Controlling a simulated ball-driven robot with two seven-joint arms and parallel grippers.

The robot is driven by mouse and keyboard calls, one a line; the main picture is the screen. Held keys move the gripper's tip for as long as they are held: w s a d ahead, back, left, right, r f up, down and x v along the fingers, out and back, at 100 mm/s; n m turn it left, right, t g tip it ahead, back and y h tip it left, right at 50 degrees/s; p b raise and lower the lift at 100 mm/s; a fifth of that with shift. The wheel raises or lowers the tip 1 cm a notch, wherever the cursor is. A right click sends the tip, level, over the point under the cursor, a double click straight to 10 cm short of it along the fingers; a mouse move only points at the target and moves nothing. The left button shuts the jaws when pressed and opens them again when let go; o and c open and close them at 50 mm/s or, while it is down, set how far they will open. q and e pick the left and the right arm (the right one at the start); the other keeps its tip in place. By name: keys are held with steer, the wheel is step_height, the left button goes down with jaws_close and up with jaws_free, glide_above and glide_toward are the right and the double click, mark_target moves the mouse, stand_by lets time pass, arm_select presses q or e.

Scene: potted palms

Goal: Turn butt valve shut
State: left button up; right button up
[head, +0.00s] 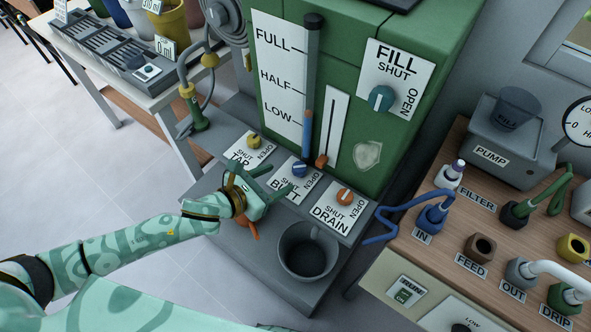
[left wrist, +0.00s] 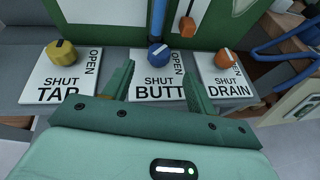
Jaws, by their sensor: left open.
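The butt valve is a blue knob (head: 300,170) on a white plate marked OPEN, SHUT and BUTT, in the middle of three valves below the green tank. It also shows in the left wrist view (left wrist: 158,52), with its pale pointer mark toward the upper right. My left gripper (head: 278,186) is open and empty, just in front of this knob. In the left wrist view its two fingers (left wrist: 160,82) stand either side of the BUTT lettering, with the knob beyond and between them, apart from both. My right gripper is not in view.
A yellow tap knob (head: 254,140) is left of the butt valve and an orange drain knob (head: 345,197) right. A grey bucket (head: 307,252) stands in front of the drain plate. The green tank (head: 365,215) rises behind. A blue pipe (head: 405,217) is at right.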

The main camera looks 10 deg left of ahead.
mark_target(296, 170)
arm_select(q)
steer(key=b+x, duration=0.2)
steer(key=x, duration=0.4)
steer(key=shift+w+d+f, duration=0.2)
steer(key=shift+w+f, duration=0.05)
steer(key=shift+f, duration=0.05)
steer(key=shift+w+d, duration=0.25)
steer(key=shift+w, duration=0.1)
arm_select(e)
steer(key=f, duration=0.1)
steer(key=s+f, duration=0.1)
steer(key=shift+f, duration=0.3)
arm_select(q)
steer(key=shift+c, duration=0.4)
steer(key=c, duration=0.9)
